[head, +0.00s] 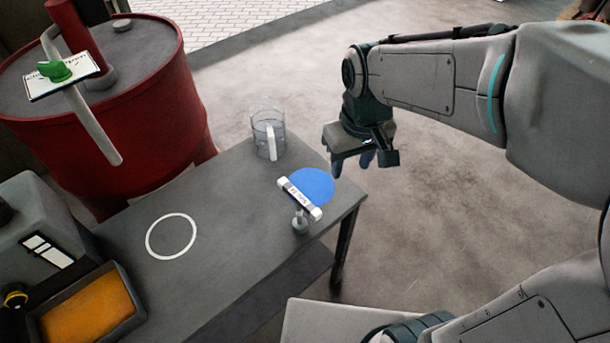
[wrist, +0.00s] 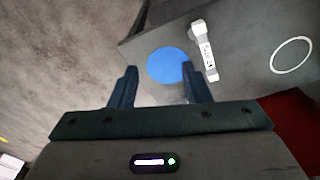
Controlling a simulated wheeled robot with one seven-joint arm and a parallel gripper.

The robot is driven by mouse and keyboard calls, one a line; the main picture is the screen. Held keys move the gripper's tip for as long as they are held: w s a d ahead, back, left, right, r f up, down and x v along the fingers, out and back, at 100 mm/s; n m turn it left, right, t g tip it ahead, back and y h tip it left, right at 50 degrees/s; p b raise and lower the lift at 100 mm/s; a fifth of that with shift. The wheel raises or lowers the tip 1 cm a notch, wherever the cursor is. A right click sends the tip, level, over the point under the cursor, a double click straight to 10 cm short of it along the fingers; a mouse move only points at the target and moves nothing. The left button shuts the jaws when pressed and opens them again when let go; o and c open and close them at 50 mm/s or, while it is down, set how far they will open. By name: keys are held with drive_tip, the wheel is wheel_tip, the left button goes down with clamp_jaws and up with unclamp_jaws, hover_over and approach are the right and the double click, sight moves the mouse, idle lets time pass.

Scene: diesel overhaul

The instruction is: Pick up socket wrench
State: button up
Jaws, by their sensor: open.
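The socket wrench (head: 299,198) looks like a pale bar with a printed label and a short grey stub. It lies near the right end of the grey table (head: 235,215), beside a flat blue disc (head: 313,184). In the wrist view the wrench (wrist: 206,52) lies right of the blue disc (wrist: 167,66), beyond the right finger. My gripper (head: 368,159) hangs off the table's right edge, apart from the wrench. In the wrist view my gripper's fingers (wrist: 158,75) are spread, with nothing held between them.
A clear jug (head: 268,132) stands at the table's far edge. A white ring (head: 171,236) marks the table's middle. A grey machine (head: 50,235) and an orange-filled tray (head: 90,310) are at left. A red drum (head: 150,110) stands behind. Open floor lies right of the table.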

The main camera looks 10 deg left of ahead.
sight(299, 205)
drive_tip(key=a+f+n, duration=0.1)
drive_tip(key=a, duration=0.2)
drive_tip(key=a+f+n, duration=0.1)
drive_tip(key=a, duration=0.3)
drive_tip(key=a+f+n+g, duration=0.1)
drive_tip(key=a, duration=0.3)
drive_tip(key=shift+w+a+f+n, duration=0.15)
drive_tip(key=shift+w+f+n, duration=0.2)
drive_tip(key=shift+n, duration=0.05)
wheel_tip(299, 205, down, 8)
drive_tip(key=shift+r+b, duration=0.1)
drive_tip(key=shift+b, duration=0.2)
drive_tip(key=f, duration=0.1)
drive_tip(key=d+f, duration=0.1)
drive_tip(key=f, duration=0.2)
drive_tip(key=shift+s+d+f, duration=0.15)
drive_tip(key=shift+s+f, duration=0.1)
drive_tip(key=shift+f, duration=0.55)
clamp_jaws()
